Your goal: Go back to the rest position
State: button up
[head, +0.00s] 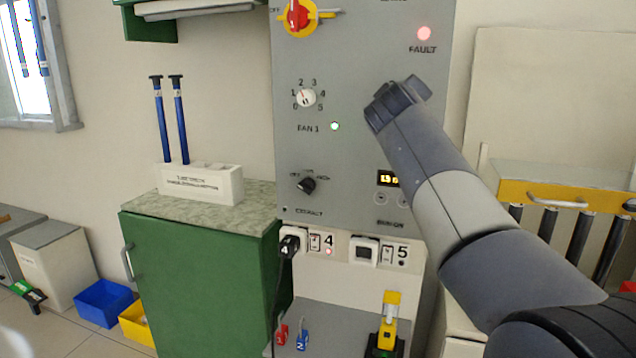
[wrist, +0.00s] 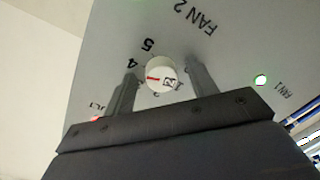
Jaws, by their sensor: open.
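In the wrist view my gripper (wrist: 161,70) has its two dark fingers apart. A white round knob with a red mark (wrist: 160,74) shows between the fingers, beside the label FAN 2. I cannot tell whether the fingers touch the knob or how far they stand from it. In the head view my arm reaches from the lower right up to the grey control panel (head: 355,185); the fingers and this knob are hidden behind the arm's end.
The panel carries a red switch (head: 297,17), a FAN 1 knob (head: 306,98), a lit red FAULT light (head: 424,33) and a black EXTRACT knob (head: 307,185). A green cabinet (head: 195,285) with a white rod holder (head: 200,184) stands left. A yellow-fronted rack (head: 545,196) stands right, close to my arm.

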jog(key=shift+r+n+g+h+p, duration=0.15)
jog(key=shift+n+h+p, duration=0.05)
jog(key=shift+n+p, duration=2.4)
jog(key=shift+r+n+g+h+p, duration=0.1)
jog(key=shift+n+g+h+p, duration=0.1)
jog(key=shift+n+p, duration=2.4)
jog(key=shift+n+b, duration=0.6)
jog(key=shift+b, duration=0.05)
jog(key=shift+a, duration=0.1)
